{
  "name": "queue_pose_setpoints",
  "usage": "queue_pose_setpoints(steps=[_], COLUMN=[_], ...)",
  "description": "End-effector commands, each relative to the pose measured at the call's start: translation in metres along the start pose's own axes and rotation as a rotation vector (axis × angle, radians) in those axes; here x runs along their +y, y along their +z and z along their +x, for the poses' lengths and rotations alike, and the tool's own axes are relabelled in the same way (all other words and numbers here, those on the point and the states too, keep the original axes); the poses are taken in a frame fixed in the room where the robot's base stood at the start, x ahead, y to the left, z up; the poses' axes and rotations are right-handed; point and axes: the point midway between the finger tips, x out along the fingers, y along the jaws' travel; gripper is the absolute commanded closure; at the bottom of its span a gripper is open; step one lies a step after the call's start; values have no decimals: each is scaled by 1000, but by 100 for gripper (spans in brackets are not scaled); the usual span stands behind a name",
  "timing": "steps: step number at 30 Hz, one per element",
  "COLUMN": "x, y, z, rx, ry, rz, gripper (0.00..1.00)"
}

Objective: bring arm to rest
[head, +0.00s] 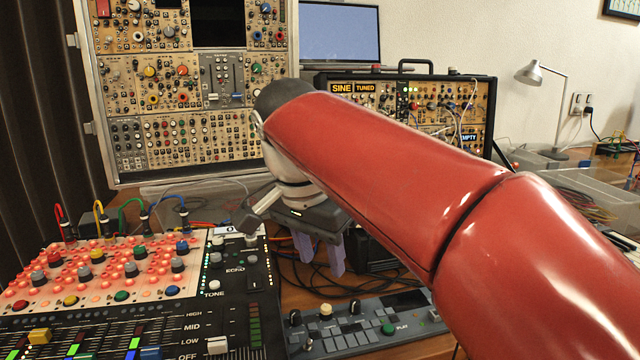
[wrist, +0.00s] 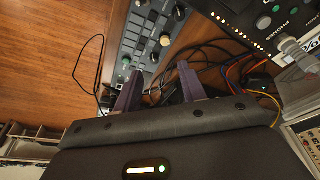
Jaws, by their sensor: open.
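My red arm stretches from the lower right across the middle of the head view. My gripper (head: 322,265) points down at its far end, over the desk between the mixer console and a small grey keypad unit. Its two purple-grey fingers stand apart with nothing between them. In the wrist view the fingers of my gripper (wrist: 160,88) also show apart, above dark cables. The fingertips look clear of the keypad unit (head: 365,325), but their exact height over the desk is hard to tell.
A mixer console (head: 215,290) with lit knobs and patch plugs fills the lower left. A tall modular synth case (head: 190,70) stands behind, with a second case (head: 440,105) at its right. Loose cables (head: 345,280) lie under my gripper. A lamp (head: 545,80) stands far right. Bare desk shows in the wrist view (wrist: 50,60).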

Motion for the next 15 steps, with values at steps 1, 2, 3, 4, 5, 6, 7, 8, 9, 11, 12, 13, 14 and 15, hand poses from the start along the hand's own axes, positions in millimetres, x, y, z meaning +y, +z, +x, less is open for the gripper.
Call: queue_pose_setpoints(steps=[1,2,3,4,5,6,7,8,9,11,12,13,14,15], x=[23,36,54,68,81,98,110,122,137,156,167,174,181,188], y=[-5,-7,-8,-7,-6,-2,2,6,12,22,29,34,38,44], z=[8,15,25,33,42,53,62,72,84,102,114,122,129,138], rx=[-6,-7,-7,-3,2,14,24,38,58,92,116,133,150,170], ry=[-26,-44,-72,-91,-112,-137,-156,-172,-193,-216,-227,-232,-237,-240], rz=[-38,-73,-122,-160,-198,-249,-285,-321,-364,-424,-461,-485,-506,-532], gripper=[59,59,59,59,59,59,59,59,59,59,59,59,59,59])
